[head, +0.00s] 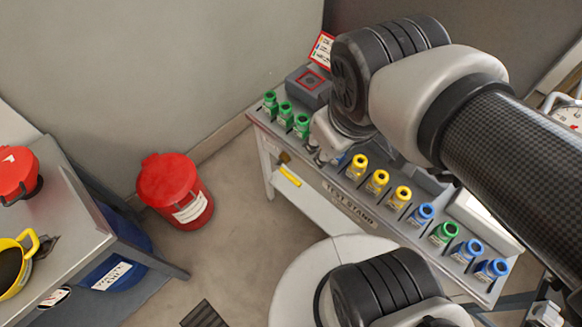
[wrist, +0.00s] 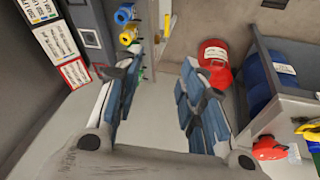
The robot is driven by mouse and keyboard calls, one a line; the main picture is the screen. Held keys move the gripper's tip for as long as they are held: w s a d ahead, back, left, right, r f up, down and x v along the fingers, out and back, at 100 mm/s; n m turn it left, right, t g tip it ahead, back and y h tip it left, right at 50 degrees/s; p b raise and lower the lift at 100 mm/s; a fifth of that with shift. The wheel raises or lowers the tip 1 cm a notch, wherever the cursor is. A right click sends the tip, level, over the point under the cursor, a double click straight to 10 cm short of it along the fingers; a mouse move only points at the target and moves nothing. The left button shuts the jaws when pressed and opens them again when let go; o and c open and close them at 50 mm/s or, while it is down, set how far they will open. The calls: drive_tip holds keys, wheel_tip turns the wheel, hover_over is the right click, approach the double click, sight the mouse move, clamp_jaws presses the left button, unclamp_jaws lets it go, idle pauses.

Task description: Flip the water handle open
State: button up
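A small yellow lever (head: 290,176) with a brass-coloured fitting (head: 284,157) is at the left end of the grey test stand (head: 352,207), below its top. It looks like the water handle, but no label on it is readable. In the head view my arm hides most of the gripper, above the stand's rear left part.
Several green, yellow and blue-capped bottles (head: 403,193) line the stand's top. A red bucket (head: 175,192) stands on the floor to the left. A grey table (head: 80,232) with a blue barrel (head: 118,265) below is farther left.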

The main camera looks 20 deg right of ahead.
drive_tip(key=w+f+n, duration=0.1)
drive_tip(key=w+n, duration=0.2)
drive_tip(key=w+d+f+n+h, duration=0.1)
drive_tip(key=w+n, duration=0.2)
drive_tip(key=w+d+f+n+g+p, duration=0.1)
drive_tip(key=w+f+n, duration=0.1)
drive_tip(key=w+n, duration=0.1)
drive_tip(key=shift+d, duration=0.15)
drive_tip(key=c, duration=0.5)
drive_tip(key=w+f+n, duration=0.2)
drive_tip(key=n, duration=0.1)
drive_tip(key=w+f+n, duration=0.2)
drive_tip(key=f+n, duration=0.1)
drive_tip(key=w+f+n+h, duration=0.1)
drive_tip(key=w+f+n, duration=0.1)
drive_tip(key=w+n, duration=0.1)
drive_tip(key=shift+w+f+n+g+p, duration=0.1)
drive_tip(key=shift+f+n+g+p, duration=0.25)
drive_tip(key=shift+n, duration=0.25)
clamp_jaws()
drive_tip(key=w+a+f+n, duration=0.1)
drive_tip(key=a+f+n, duration=0.1)
drive_tip(key=f+n, duration=0.7)
drive_tip(key=w+a+f+n+g+y+p, duration=0.1)
drive_tip(key=a+f+n, duration=0.1)
drive_tip(key=f+n, duration=0.8)
wheel_tip(320, 180, down, 5)
drive_tip(key=shift+w+a+r+p, duration=0.1)
drive_tip(key=shift+w+a+p, duration=0.05)
drive_tip(key=shift+a+p, duration=0.15)
